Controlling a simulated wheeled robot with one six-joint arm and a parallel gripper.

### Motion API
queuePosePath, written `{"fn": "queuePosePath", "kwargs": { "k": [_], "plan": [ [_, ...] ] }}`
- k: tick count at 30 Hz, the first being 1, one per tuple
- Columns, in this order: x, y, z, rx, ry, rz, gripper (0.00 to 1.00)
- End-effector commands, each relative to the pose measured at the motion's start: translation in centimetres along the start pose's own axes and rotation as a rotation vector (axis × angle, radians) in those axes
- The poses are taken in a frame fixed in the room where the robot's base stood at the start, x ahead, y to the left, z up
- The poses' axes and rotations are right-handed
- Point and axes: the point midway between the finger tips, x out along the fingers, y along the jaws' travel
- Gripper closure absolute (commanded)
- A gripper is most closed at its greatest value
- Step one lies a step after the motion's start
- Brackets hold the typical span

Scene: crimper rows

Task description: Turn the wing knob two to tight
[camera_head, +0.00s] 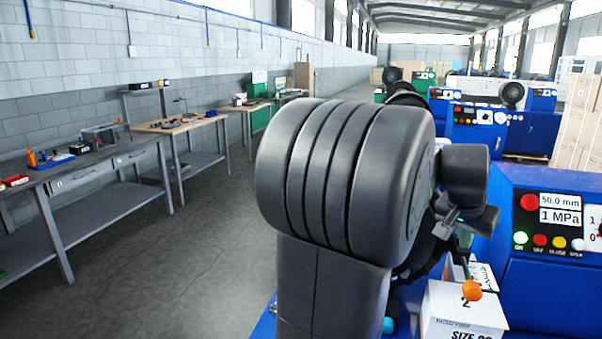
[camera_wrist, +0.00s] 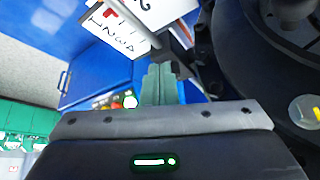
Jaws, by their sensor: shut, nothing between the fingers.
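I cannot tell whether that piece belongs to wing knob two, and I cannot pick out the wing knob for sure. My gripper (camera_head: 464,236) is partly hidden behind my arm, just above the box. In the wrist view my gripper (camera_wrist: 160,82) is shut and empty, its fingers together.
A blue machine panel (camera_head: 550,260) with a red button and readouts stands at the right. A dark round machine part (camera_wrist: 285,75) is close on the right in the wrist view. Workbenches (camera_head: 95,165) line the left wall. The floor (camera_head: 190,260) between is clear.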

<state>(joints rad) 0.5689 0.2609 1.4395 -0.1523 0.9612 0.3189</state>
Motion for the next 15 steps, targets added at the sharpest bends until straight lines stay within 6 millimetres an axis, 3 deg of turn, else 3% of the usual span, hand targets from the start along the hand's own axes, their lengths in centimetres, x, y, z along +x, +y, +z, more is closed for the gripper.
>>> {"fn": "queuePosePath", "kwargs": {
  "k": [15],
  "plan": [
    [-0.1, -1.2, 0.2, 0.000, 0.000, -0.001, 1.00]
  ]
}}
